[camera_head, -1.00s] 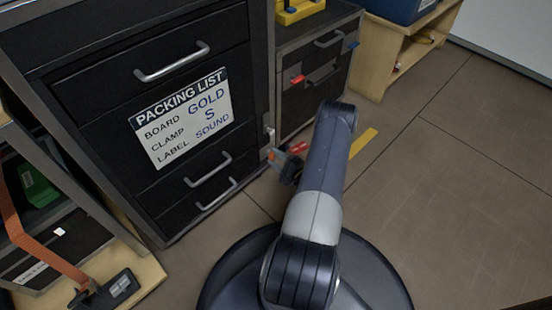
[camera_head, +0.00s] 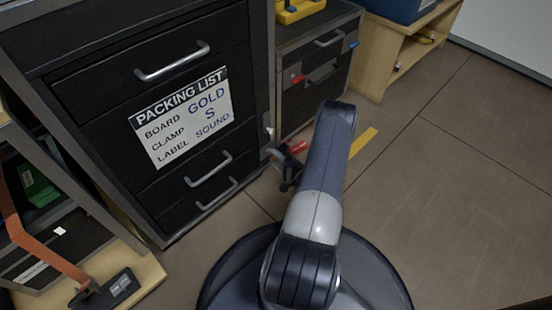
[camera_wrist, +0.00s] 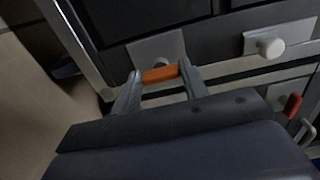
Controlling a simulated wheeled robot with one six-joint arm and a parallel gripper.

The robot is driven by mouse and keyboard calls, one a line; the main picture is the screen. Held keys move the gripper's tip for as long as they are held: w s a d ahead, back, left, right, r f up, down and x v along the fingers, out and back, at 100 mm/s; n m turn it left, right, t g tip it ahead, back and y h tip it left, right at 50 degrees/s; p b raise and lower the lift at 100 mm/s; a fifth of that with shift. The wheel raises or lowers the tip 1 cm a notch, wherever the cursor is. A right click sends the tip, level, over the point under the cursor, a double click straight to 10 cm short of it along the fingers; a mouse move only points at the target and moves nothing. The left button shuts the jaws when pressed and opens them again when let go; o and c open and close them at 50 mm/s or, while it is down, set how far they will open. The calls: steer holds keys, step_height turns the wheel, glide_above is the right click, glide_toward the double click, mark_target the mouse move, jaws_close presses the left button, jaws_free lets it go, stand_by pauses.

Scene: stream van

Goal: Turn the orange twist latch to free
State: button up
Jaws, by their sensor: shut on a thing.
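The orange twist latch (camera_wrist: 160,74) shows in the wrist view as a short bar on a pale plate on a dark front. My gripper (camera_wrist: 161,77) has one finger at each end of the bar and is shut on it. In the head view my gripper (camera_head: 280,158) is low beside the right edge of the black drawer cabinet. The latch cannot be made out there.
The black cabinet (camera_head: 90,85) carries a packing list sign (camera_head: 182,118) and metal handles. In the wrist view a white knob (camera_wrist: 270,47) and a red latch (camera_wrist: 291,105) are to the right. Open floor (camera_head: 460,200) lies on the right.

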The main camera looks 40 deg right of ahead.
steer(key=o, duration=1)
steer(key=s+p, duration=0.1)
steer(key=s, duration=0.2)
steer(key=s+p, duration=0.1)
steer(key=s, duration=0.3)
steer(key=s+p, duration=0.1)
steer(key=s, duration=0.3)
steer(key=shift+d, duration=0.4)
steer(key=shift+w, duration=0.1)
steer(key=w+b, duration=0.1)
steer(key=w, duration=0.2)
steer(key=w+b, duration=0.1)
steer(key=w, duration=0.3)
steer(key=w+b, duration=0.1)
steer(key=w, duration=0.3)
steer(key=shift+a, duration=0.4)
steer(key=shift+s, duration=0.1)
